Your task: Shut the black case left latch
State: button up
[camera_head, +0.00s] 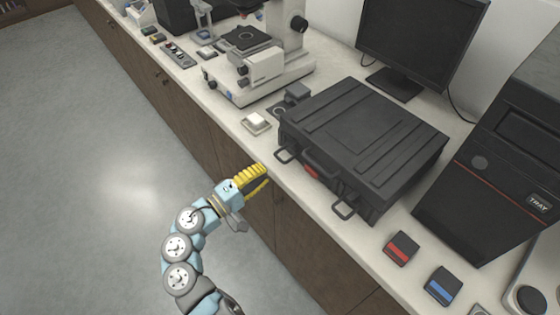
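The closed black case (365,130) lies flat on the counter with its front facing the counter's front edge. Its left latch (283,156) is a dark wire loop standing out from the front, not lying against it. A similar right latch (345,209) also stands out. A handle (319,163) and a red patch (310,171) are between them. My gripper (267,177) has yellow fingers spread apart with nothing between them. It is just in front of the counter edge, below and left of the left latch, and appears clear of it.
A small white-topped block (256,122) sits left of the case, with a microscope (262,60) behind. A monitor (415,40) stands behind the case and a black tower (500,160) to its right. Red-striped (401,248) and blue-striped (443,285) boxes lie at front right.

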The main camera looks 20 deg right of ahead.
aim_at(280, 159)
jog(key=b+x, duration=0.1)
jog(key=x, duration=0.5)
jog(key=shift+d, duration=0.35)
grip_shut()
